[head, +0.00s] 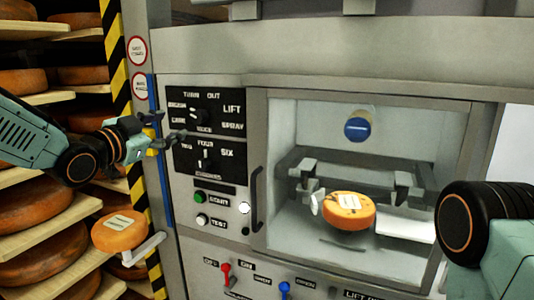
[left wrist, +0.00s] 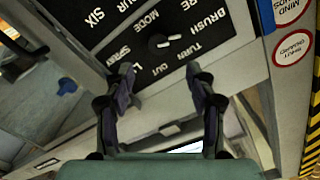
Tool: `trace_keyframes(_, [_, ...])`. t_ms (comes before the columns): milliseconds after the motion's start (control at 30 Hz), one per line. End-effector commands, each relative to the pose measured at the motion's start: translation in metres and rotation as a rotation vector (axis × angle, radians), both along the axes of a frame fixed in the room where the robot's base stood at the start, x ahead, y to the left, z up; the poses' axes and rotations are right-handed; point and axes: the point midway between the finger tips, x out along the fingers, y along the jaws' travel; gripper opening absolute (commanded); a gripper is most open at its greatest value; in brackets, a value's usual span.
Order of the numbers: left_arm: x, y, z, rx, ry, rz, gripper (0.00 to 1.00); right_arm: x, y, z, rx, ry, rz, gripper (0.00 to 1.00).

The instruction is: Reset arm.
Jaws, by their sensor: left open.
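My left gripper (head: 168,127) is open and empty in front of the black control panel, close to the upper dial area. In the left wrist view its two fingers (left wrist: 160,78) stand apart with nothing between them, and the panel's mode knob (left wrist: 160,41) shows beyond them. Whether a fingertip touches the panel cannot be told. My right arm (head: 480,230) shows at the right edge, its gripper out of the picture. An orange cheese wheel (head: 350,212) with a pale label sits inside the machine's chamber (head: 300,240).
A wooden rack (head: 45,235) with several cheese wheels stands at the left. One labelled wheel (head: 118,232) sits at its front edge near a pale bracket.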

Motion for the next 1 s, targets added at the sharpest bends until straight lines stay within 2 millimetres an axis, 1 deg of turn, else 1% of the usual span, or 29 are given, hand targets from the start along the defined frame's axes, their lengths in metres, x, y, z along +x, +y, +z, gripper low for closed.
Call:
trace_keyframes(100, [0.018, -0.008, -0.001, 0.005, -0.001, -0.002, 0.56, 0.000, 0.000, 0.000, 0.000, 0.000, 0.000, 0.78])
trace_keyframes(300, [0.046, -0.018, -0.001, 0.003, 0.001, -0.002, 0.56, 0.000, 0.000, 0.000, 0.000, 0.000, 0.000, 0.78])
trace_keyframes(600, [0.081, -0.031, -0.001, 0.002, 0.000, -0.003, 0.56, 0.000, 0.000, 0.000, 0.000, 0.000, 0.000, 0.78])
trace_keyframes(800, [0.093, -0.036, 0.000, 0.000, -0.001, -0.003, 0.56, 0.000, 0.000, 0.000, 0.000, 0.000, 0.000, 0.78])
trace_keyframes(1000, [0.096, -0.036, 0.000, -0.002, 0.000, -0.003, 0.56, 0.000, 0.000, 0.000, 0.000, 0.000, 0.000, 0.78])
